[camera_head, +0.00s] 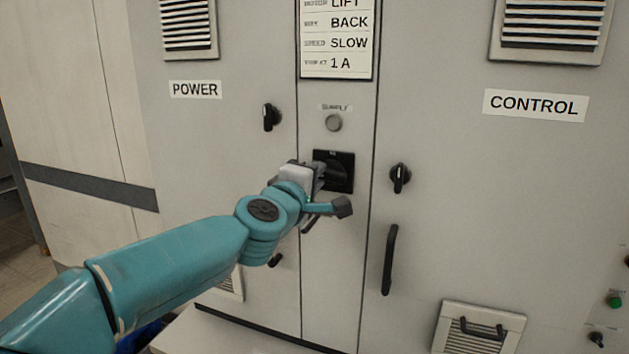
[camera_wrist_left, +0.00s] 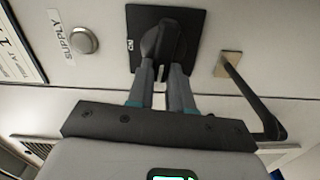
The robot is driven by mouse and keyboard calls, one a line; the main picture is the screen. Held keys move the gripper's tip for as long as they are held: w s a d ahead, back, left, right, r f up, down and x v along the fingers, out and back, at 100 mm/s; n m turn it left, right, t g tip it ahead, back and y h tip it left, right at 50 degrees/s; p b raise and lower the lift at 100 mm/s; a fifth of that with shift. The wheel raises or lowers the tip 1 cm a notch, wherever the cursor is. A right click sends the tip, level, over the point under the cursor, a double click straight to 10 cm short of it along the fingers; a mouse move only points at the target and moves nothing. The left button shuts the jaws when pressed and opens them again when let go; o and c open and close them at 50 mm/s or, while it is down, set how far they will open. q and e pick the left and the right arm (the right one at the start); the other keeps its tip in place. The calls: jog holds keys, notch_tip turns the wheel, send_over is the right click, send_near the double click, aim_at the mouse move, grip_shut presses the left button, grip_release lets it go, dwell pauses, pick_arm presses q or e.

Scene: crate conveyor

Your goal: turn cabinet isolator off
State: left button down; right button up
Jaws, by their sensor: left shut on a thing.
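The cabinet isolator is a black rotary handle on a square black plate (camera_head: 346,158), on the narrow middle panel below the SUPPLY lamp. In the left wrist view its black handle (camera_wrist_left: 165,40) sits on the plate (camera_wrist_left: 192,18). My left gripper (camera_head: 318,172) reaches it from the left in the head view. Its two grey fingers (camera_wrist_left: 165,78) are shut on the handle, one on each side. The fingers partly hide the handle in the head view. The handle's exact setting is hard to read. My right gripper is not in view.
The round SUPPLY lamp (camera_head: 333,123) is just above the isolator. Black door latches (camera_head: 400,178) and (camera_head: 270,117) flank the middle panel. A long black door handle (camera_head: 390,260) stands out at lower right. POWER (camera_head: 195,89) and CONTROL (camera_head: 536,105) labels mark the doors.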

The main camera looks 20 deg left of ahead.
pick_arm(q)
jog(key=shift+n, duration=0.6)
jog(key=c, duration=1)
grip_release()
jog(key=shift+w+f, duration=0.1)
jog(key=s, duration=1.6)
jog(key=shift+s+a, duration=0.2)
jog(key=shift+a, duration=0.05)
